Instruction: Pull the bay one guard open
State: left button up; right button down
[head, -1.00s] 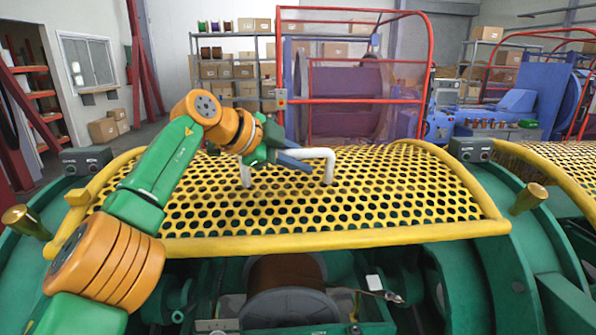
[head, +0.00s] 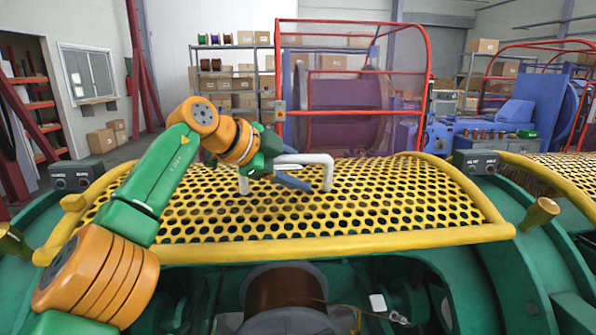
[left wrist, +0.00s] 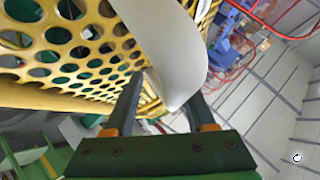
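The bay one guard (head: 400,205) is a yellow perforated curved cover with a yellow tube rim, lying over the green machine in front of me. A white bar handle (head: 326,172) stands on its upper part. My left gripper (head: 297,172) is at this handle, coming from the left. In the left wrist view the handle (left wrist: 168,50) reaches down toward the space between the two dark fingers (left wrist: 163,92). The fingers are spread apart, and no firm grip shows. The guard's holes (left wrist: 80,50) fill the left of that view. My right gripper is not in view.
Small control boxes stand left (head: 75,176) and right (head: 477,162) of the guard. A reel (head: 285,295) sits below its near rim. A red-framed enclosure (head: 350,85) stands behind. A second yellow guard (head: 560,180) is at the right.

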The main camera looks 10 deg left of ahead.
pick_arm(q)
jog(key=shift+s+a+b, duration=0.1)
jog(key=shift+a+b, duration=0.05)
jog(key=shift+b, duration=0.15)
jog(key=b+v, duration=0.1)
jog(key=v, duration=0.5)
jog(key=shift+s+a+r, duration=0.15)
jog(key=shift+a+r, duration=0.1)
